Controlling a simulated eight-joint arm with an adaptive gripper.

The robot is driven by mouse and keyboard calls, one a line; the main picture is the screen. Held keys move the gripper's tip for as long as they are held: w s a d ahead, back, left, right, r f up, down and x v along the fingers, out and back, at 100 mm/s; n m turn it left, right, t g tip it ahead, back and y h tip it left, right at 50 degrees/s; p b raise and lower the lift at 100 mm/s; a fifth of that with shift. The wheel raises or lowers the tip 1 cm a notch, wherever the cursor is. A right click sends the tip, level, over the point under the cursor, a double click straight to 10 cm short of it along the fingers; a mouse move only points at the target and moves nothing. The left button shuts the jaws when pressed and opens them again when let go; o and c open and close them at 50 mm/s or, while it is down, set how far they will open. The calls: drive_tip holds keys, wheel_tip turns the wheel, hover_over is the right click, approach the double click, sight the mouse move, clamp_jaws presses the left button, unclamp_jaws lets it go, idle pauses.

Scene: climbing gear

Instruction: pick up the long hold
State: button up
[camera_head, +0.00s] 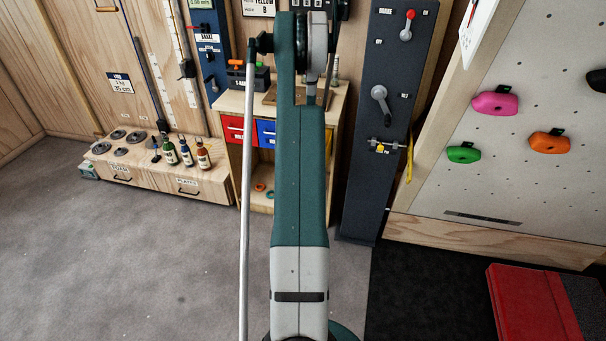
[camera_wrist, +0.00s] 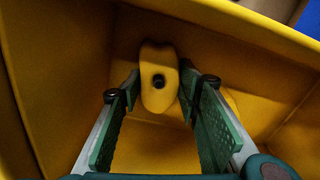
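The long hold (camera_wrist: 158,62) shows in the wrist view as a yellow, elongated piece with a dark round hole in its middle. It is inside a yellow bin (camera_wrist: 235,25), near the far wall. My gripper (camera_wrist: 159,92) is open, with its green padded fingers spread to the left and right of the hold's lower part. I cannot tell whether either finger touches it. In the head view my own arm hides the gripper, and I cannot make out the hold or the yellow bin there.
Another rounded yellow shape (camera_wrist: 231,100) shows partly behind the right finger. The bin's walls surround the fingers. In the head view, a wooden cabinet (camera_head: 225,103) holds a red bin (camera_head: 236,129) and a blue bin (camera_head: 266,132). A dark lever panel (camera_head: 367,190) stands just right of it.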

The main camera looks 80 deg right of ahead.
drive_tip(key=shift+c, duration=0.7)
drive_tip(key=shift+r, duration=0.15)
wheel_tip(320, 180, up, 10)
drive_tip(key=p, duration=0.2)
idle(0.5)
drive_tip(key=d+r+n+p, duration=0.5)
drive_tip(key=d+r+n, duration=0.2)
drive_tip(key=d+r, duration=0.75)
drive_tip(key=w+d+r+n+p, duration=0.4)
drive_tip(key=w+d+r, duration=0.1)
drive_tip(key=d, duration=0.3)
drive_tip(key=w+d+r+n+p, duration=0.4)
drive_tip(key=w+d+r, duration=0.1)
drive_tip(key=d, duration=0.3)
drive_tip(key=shift+d+r, duration=0.35)
drive_tip(key=shift+r, duration=0.2)
